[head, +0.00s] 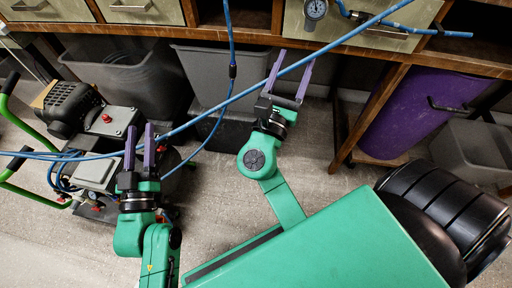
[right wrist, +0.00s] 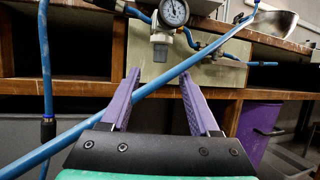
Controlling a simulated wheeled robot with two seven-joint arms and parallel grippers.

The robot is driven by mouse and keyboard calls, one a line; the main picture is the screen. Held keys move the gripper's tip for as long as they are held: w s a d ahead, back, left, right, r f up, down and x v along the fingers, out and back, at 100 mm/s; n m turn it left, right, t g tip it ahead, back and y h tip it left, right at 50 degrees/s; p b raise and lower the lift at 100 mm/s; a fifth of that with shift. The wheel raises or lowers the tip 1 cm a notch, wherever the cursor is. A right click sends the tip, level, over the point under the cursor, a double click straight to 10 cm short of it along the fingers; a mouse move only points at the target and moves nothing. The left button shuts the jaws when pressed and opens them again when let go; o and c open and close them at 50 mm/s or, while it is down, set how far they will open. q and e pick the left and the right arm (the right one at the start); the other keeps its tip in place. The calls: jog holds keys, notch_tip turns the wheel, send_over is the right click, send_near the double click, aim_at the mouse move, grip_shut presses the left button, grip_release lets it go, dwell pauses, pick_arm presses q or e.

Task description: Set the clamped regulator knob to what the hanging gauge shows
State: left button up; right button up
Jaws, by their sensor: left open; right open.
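My left gripper (head: 140,141) is open, near the compressor at left.
Blue hoses (head: 232,72) hang and cross in front of the bench (head: 390,58). A compressor cart (head: 98,120) with green handles stands at left. Grey bins (head: 215,75) and a purple bin (head: 415,110) stand under the bench. Open floor lies between my arms.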

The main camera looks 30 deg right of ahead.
jog(key=v, duration=0.7)
jog(key=w+a+f+m+y+b, duration=0.1)
jog(key=w+f+m+y, duration=0.1)
jog(key=f+m+y, duration=0.2)
jog(key=w+a+f+m+g+y+b, duration=0.1)
jog(key=f+y, duration=0.9)
jog(key=f, duration=1)
jog(key=w+a+m+b, duration=0.1)
jog(key=m, duration=0.1)
jog(key=shift+w+a+m+g, duration=0.25)
jog(key=shift+m+g, duration=0.05)
jog(key=shift+m, duration=0.1)
